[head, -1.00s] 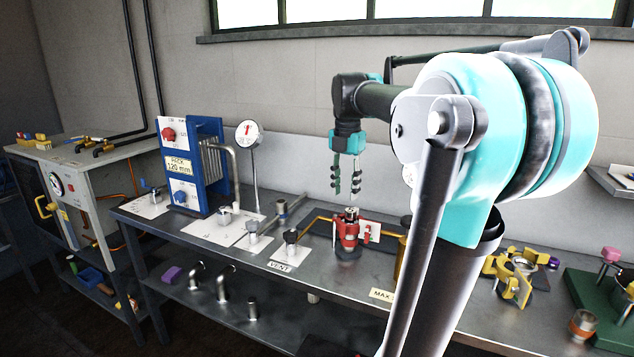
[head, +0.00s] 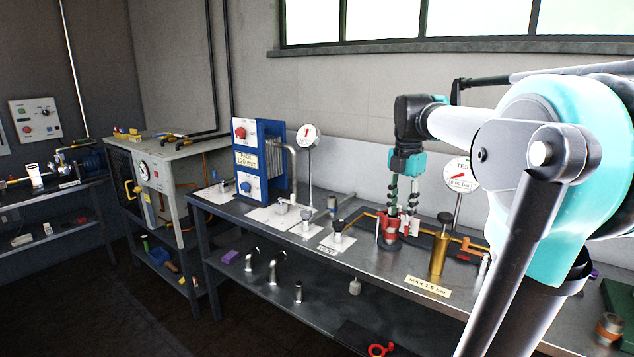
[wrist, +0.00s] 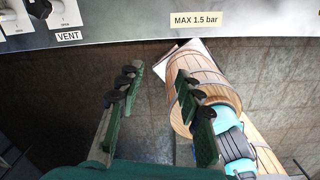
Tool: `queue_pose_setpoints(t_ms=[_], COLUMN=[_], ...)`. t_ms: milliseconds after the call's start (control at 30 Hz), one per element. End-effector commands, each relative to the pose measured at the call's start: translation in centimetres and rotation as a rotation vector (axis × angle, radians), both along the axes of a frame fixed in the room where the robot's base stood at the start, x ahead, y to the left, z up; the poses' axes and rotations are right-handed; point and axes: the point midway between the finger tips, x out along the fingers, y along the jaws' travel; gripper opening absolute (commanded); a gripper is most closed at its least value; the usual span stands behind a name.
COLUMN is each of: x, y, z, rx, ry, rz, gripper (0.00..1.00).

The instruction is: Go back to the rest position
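My gripper (head: 403,205) hangs fingers down on my raised arm in the head view, overlapping the red fixture (head: 384,232) on the bench. There the bench edge lies beyond the fingertips, so the gripper seems to be in front of the bench. It holds nothing.
The metal bench (head: 375,272) carries a blue plate pack (head: 262,165), valves, gauges and a brass cylinder (head: 439,252). A grey cabinet (head: 170,180) stands left of it. The floor (head: 110,300) at the lower left is clear. A wooden barrel-like shape (wrist: 215,85) shows below the wrist.

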Motion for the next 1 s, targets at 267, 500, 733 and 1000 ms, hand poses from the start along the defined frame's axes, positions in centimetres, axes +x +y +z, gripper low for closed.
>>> queue_pose_setpoints(t_ms=[267,500,733,1000], x=[-0.7,-1.9,-4.6,-9.6], y=[0.3,0.7,1.4,2.3], z=[-2.7,-6.5,-12.9,-20.7], rx=[0.004,0.021,0.079,0.214], ry=[-0.030,-0.073,-0.141,-0.201], rz=[-0.184,-0.461,-0.927,-1.548], gripper=[0.36,0.36,0.36,0.36])
